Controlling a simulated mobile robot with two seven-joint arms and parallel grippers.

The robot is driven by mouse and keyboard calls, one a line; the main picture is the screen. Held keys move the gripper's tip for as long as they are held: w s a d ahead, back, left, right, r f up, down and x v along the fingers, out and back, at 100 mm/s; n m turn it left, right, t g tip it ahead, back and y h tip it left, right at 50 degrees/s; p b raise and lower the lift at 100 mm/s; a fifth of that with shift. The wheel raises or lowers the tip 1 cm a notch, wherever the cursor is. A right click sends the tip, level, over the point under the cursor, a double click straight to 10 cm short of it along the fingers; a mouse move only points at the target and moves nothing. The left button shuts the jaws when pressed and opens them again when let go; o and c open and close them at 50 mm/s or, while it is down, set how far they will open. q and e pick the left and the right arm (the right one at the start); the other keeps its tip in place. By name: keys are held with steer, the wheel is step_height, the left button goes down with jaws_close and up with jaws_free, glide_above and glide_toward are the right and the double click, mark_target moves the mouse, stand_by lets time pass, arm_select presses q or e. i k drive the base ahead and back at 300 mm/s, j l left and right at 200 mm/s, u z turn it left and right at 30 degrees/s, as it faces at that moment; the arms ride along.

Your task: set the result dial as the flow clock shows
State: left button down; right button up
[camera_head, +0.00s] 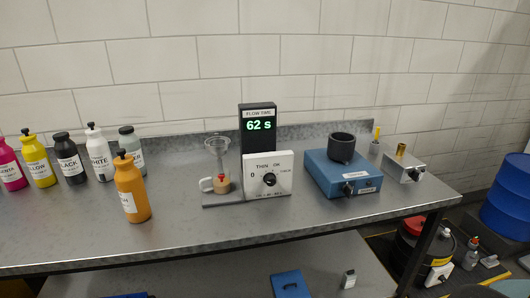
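The flow clock (258,128) is a black upright box labelled FLOW TIME, and its green digits read 62 s. The result dial is a black knob (269,180) on a white panel (254,165) in front of the clock. The panel has small print: a 0 at the left, a word like THIN and a short second word at the top, and another word at the right. The knob's exact setting is too small to tell. A clear cup (217,150) on a stand is left of the panel, above a small vessel with orange liquid (221,184). Neither gripper is in view.
An orange bottle (132,190) stands front left, with several other ink bottles (69,160) behind it. A blue device (340,176) with a black cup (341,147) and a metal box (403,165) stand right. The grey bench (200,240) is clear in front of the dial.

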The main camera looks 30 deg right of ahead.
mark_target(269, 178)
steer(key=z, duration=1.55)
steer(key=i+l, duration=0.1)
steer(key=l, duration=0.65)
steer(key=i, duration=0.05)
